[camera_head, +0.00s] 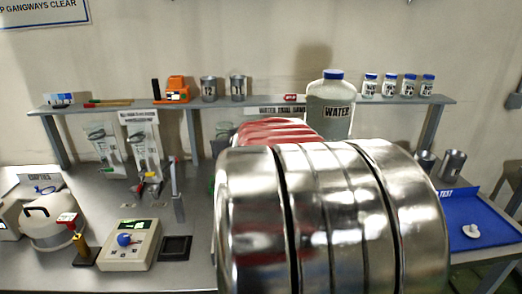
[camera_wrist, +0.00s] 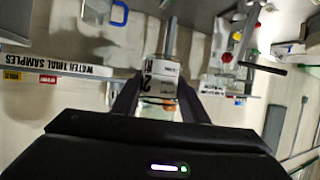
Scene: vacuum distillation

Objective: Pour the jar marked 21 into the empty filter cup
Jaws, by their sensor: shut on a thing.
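My gripper (camera_wrist: 158,100) shows in the wrist view with its two dark fingers closed on either side of a clear jar (camera_wrist: 158,103). The jar has a white label on which a "2" shows; the rest of its number is unclear. Orange shows low in the jar, between the fingers. In the head view my shiny arm hides the gripper and the jar. Two grey metal cups (camera_head: 453,163) stand at the right by the blue tray. I cannot tell which vessel is the filter cup.
A shelf (camera_head: 270,104) carries metal cups (camera_head: 208,88), an orange device (camera_head: 178,88), a large water jar (camera_head: 330,104) and several small bottles (camera_head: 390,84). A scale (camera_head: 130,245) and a white pot (camera_head: 50,222) stand at left. The blue tray (camera_head: 490,225) has bare room.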

